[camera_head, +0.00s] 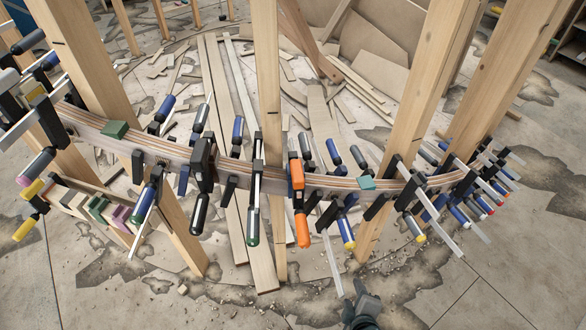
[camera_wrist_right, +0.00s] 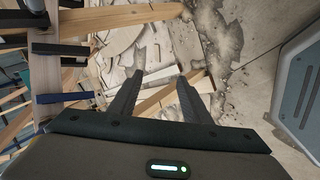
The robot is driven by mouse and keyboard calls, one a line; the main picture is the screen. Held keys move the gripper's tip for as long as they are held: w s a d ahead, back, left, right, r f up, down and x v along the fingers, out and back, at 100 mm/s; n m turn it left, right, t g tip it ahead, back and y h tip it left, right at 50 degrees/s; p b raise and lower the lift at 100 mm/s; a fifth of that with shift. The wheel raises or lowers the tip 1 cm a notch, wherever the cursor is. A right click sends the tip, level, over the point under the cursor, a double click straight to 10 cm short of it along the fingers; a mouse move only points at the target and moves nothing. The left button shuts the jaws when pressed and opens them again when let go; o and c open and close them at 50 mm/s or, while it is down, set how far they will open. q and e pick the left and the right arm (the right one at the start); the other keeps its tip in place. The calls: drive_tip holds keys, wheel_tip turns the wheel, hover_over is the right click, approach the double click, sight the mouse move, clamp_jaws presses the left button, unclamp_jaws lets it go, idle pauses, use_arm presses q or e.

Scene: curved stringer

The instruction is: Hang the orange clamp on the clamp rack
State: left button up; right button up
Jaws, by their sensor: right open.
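The orange clamp (camera_head: 297,174) sits on the curved laminated wooden beam (camera_head: 330,183), near its middle, just right of a vertical post. Its orange handle hangs down below the beam. My right gripper (camera_head: 354,298) is at the bottom of the head view, below and to the right of the orange clamp and apart from it. In the right wrist view its two dark fingers (camera_wrist_right: 160,80) are spread with nothing between them. The orange clamp does not show in the wrist view. I cannot identify the clamp rack for sure. My left gripper is not in view.
Several other clamps with blue, black and green handles crowd the beam on both sides of the orange one. Wooden posts (camera_head: 268,110) stand along it. A low wooden holder with coloured blocks (camera_head: 97,208) is at left. Planks (camera_head: 228,130) and debris litter the floor.

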wheel_tip(320, 180, up, 16)
drive_tip(key=w+d+n+t+h+p, duration=0.1)
drive_tip(key=w+n+t+h+p, duration=0.1)
drive_tip(key=n, duration=0.3)
drive_tip(key=n+t+y, duration=0.5)
drive_tip(key=n+t, duration=0.2)
drive_tip(key=n, duration=1.2)
approach(301, 183)
drive_tip(key=s, duration=0.3)
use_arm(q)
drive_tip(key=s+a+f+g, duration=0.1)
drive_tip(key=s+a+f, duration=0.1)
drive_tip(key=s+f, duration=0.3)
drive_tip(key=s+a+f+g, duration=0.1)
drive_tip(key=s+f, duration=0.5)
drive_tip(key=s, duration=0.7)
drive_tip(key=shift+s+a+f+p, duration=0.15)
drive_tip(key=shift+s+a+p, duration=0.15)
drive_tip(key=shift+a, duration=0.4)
use_arm(e)
drive_tip(key=shift+d+r, duration=0.1)
drive_tip(key=shift+d, duration=0.1)
drive_tip(key=shift+w, duration=0.1)
